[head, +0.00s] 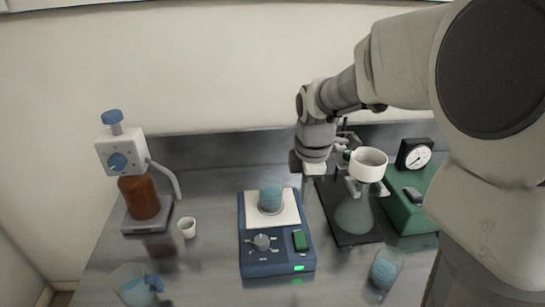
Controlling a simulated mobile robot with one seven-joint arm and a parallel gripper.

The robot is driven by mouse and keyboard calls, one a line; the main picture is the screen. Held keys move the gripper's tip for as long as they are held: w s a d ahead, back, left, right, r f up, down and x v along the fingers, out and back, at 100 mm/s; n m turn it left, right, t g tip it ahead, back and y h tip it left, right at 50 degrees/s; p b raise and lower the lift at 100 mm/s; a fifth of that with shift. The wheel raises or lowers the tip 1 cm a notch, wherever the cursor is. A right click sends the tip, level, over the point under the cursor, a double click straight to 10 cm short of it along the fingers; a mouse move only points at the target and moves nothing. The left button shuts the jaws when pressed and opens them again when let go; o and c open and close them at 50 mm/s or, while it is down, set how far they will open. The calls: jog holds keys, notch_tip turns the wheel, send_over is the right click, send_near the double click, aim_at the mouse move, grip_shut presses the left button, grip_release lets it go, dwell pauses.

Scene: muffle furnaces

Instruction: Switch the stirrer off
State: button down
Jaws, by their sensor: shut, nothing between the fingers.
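The stirrer (277,264) is a blue box with a white top plate, standing on the bench at the middle of the head view. A beaker of blue liquid (270,196) stands on its plate. Its sloped front has a round grey dial (262,241) on the left and a green switch (299,240) on the right. A small green light (299,268) glows on the lower front. My gripper (314,192) is shut and empty, pointing down behind and to the right of the stirrer, apart from the switch. Its fingertips are small and hard to make out.
A flask with a white funnel (369,163) and a green pump with a gauge (408,194) stand right. A bottle with dispenser (138,197) and a white cup (187,228) stand left. Beakers (385,268) and (135,287) are near the front.

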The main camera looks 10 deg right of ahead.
aim_at(299, 234)
jog(key=shift+w+f, duration=0.1)
jog(key=shift+f, duration=0.05)
jog(key=f, duration=0.4)
jog(key=w+f+b, duration=0.1)
jog(key=f, duration=0.4)
jog(key=w+f, duration=0.1)
jog(key=f, duration=0.3)
jog(key=shift+f+b, duration=0.3)
jog(key=shift+f, duration=0.1)
